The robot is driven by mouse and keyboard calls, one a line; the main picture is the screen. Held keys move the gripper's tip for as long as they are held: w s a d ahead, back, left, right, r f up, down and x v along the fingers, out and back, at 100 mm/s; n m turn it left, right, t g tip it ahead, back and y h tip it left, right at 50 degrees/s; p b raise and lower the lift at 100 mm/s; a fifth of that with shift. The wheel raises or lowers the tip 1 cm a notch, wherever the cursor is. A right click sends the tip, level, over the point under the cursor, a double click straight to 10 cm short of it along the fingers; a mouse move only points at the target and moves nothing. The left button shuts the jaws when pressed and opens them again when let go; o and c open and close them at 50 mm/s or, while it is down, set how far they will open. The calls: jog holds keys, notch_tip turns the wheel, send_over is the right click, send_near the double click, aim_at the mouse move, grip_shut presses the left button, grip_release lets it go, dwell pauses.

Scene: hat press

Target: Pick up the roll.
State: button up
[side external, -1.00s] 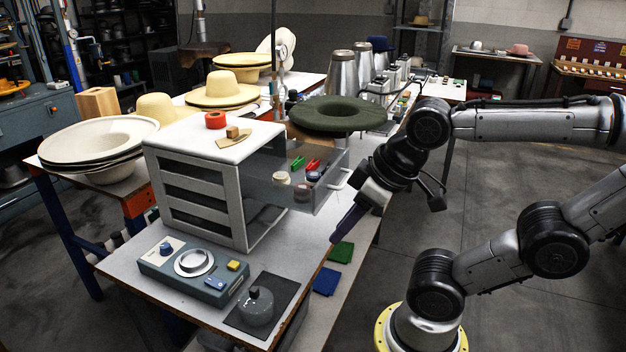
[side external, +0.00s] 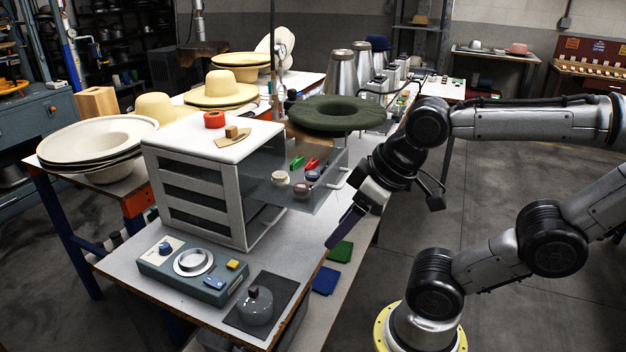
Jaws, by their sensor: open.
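The clear open drawer (side external: 318,190) holds several small items and juts toward my gripper. A dark green hat (side external: 337,113) is behind it. A control box (side external: 190,268) and a grey kettle-like pot (side external: 256,304) stand in front.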

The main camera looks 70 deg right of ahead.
jog(key=w+d+r+m+g, duration=0.3)
jog(key=w+d+r+m, duration=0.4)
jog(key=w+r+m, duration=0.5)
jog(key=m+g, duration=0.3)
jog(key=m, duration=0.3)
send_over(313, 174)
notch_tip(313, 174, down, 5)
notch_tip(313, 174, down, 13)
jog(key=shift+d+r, duration=0.1)
jog(key=shift+r, duration=0.05)
grip_shut()
